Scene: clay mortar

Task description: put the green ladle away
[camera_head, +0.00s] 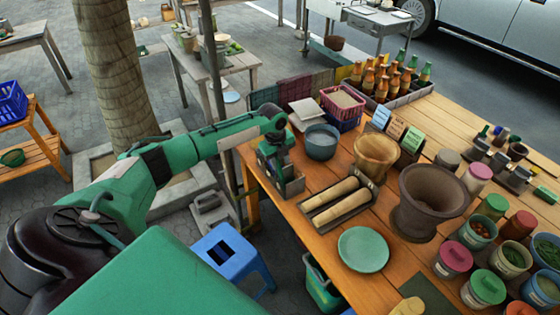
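I cannot make out a green ladle in the head view. My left arm reaches in from the left, and its gripper (272,168) points down at the table's left edge, by a small grey metal caddy (293,187). The fingers are small and dark against the caddy, so I cannot tell whether they are open, shut or holding something. What the caddy holds is partly hidden by the gripper. My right gripper is not in view.
On the wooden table are a tray with two wooden pestles (336,201), a green plate (363,250), a blue-grey pot (321,142), a clay mortar (429,200) and several lidded tubs (453,258). A blue stool (232,254) stands below the table's left edge.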

